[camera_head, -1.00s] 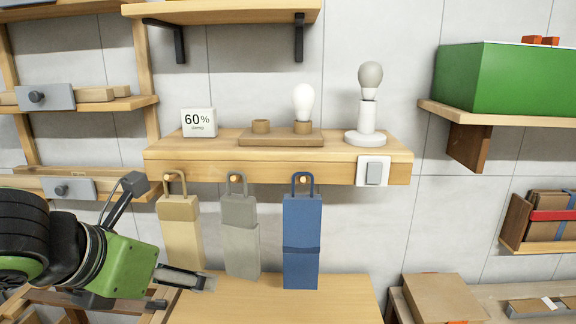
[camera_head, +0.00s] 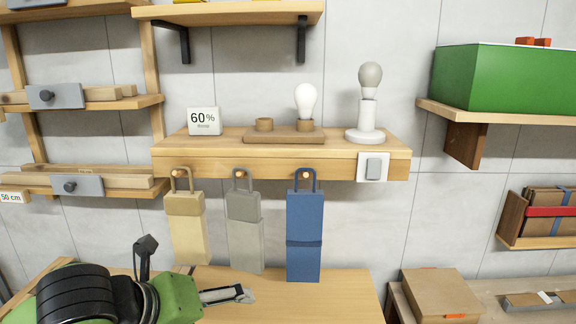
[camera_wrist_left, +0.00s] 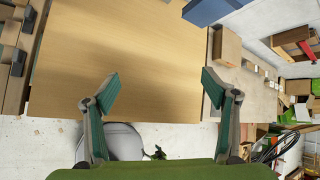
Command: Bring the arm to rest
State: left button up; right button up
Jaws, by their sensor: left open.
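My left arm comes in low at the left of the head view. Its gripper (camera_head: 228,295) is over the wooden table top (camera_head: 320,295), below the hanging bags. In the left wrist view the two fingers of the left gripper (camera_wrist_left: 156,92) stand wide apart with nothing between them. The bare table top (camera_wrist_left: 130,60) shows beyond the fingers. My right gripper is in neither view.
Tan (camera_head: 187,228), grey (camera_head: 245,232) and blue (camera_head: 304,236) bags hang from pegs under a shelf (camera_head: 280,165). On it stand a 60% sign (camera_head: 204,121), a white bulb (camera_head: 306,100) and a lamp (camera_head: 368,105). A cardboard box (camera_head: 441,295) is at right.

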pick_arm(q)
jog(key=s+f+n+g, duration=0.1)
jog(key=s+f+n, duration=0.2)
jog(key=f+n, duration=0.6)
jog(key=s+f+n, duration=0.3)
jog(key=f+n, duration=0.5)
jog(key=f, duration=0.1)
jog(key=s+a+f+n+g+y, duration=0.2)
jog(key=s+a+f+n, duration=0.2)
jog(key=s+f+n, duration=0.25)
jog(key=s+a+f+n+g+y, duration=0.1)
jog(key=s+a+f+n+y, duration=0.1)
jog(key=s+a+f+n, duration=0.35)
jog(key=s+d+f+g, duration=0.1)
jog(key=s+f, duration=0.1)
jog(key=f, duration=1.1)
jog(key=s+d+f+g, duration=0.1)
jog(key=s+f, duration=0.1)
jog(key=f, duration=1.1)
jog(key=s+a+f, duration=0.1)
jog(key=s+f, duration=0.7)
jog(key=s, duration=0.1)
jog(key=s+a+f+g, duration=0.1)
jog(key=s+a+f, duration=0.1)
jog(key=s+f, duration=0.6)
jog(key=shift+s+a+f+n, duration=0.3)
jog(key=shift+s+f, duration=0.05)
jog(key=shift+f, duration=0.1)
